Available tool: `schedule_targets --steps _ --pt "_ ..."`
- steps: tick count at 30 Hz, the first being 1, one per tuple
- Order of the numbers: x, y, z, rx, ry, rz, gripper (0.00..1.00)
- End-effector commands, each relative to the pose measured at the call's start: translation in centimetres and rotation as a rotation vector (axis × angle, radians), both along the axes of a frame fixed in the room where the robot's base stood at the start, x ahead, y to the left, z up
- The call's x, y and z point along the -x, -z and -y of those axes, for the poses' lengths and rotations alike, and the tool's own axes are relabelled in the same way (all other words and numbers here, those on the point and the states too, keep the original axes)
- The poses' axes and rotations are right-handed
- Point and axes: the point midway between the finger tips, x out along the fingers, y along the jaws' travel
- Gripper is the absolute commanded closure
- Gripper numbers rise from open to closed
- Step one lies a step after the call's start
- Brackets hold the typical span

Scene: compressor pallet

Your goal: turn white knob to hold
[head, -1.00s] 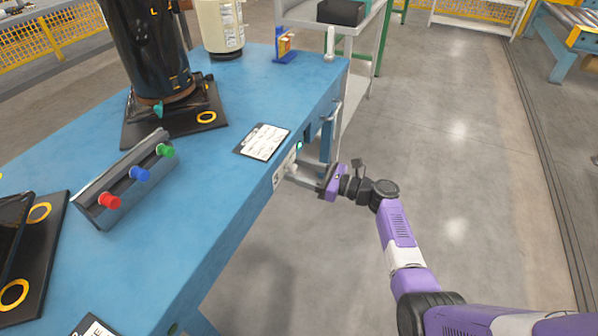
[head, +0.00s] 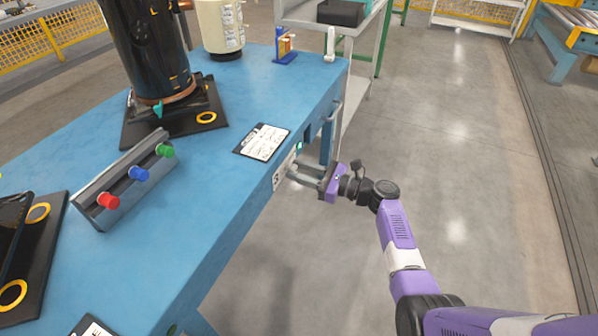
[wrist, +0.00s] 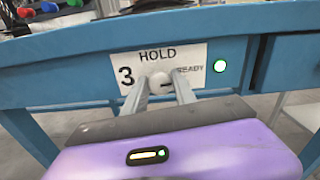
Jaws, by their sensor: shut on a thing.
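The white knob (wrist: 160,83) sits on a white label plate (wrist: 190,58) on the blue table's side edge. The plate reads "HOLD" at the top, "3" at the left and "READY" at the right. My gripper (wrist: 161,92) is shut on the knob, one finger on each side. A dark mark shows on the knob's lower right, toward "READY"; its exact pointing is hard to tell. In the head view my gripper (head: 300,172) reaches the table's side from the right, and the knob is hidden there by the fingers.
On the blue table (head: 215,185) are a clipboard (head: 262,142), a panel with red, blue and green knobs (head: 125,185), and a black compressor (head: 150,50). The floor to the right is clear.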

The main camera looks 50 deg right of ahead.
Motion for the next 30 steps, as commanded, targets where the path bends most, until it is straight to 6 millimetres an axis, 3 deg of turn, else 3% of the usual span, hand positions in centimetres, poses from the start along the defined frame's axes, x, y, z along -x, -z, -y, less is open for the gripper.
schedule_targets --steps 30 --pt "0.15 0.62 -0.32 0.880 -0.001 0.321 1.00"
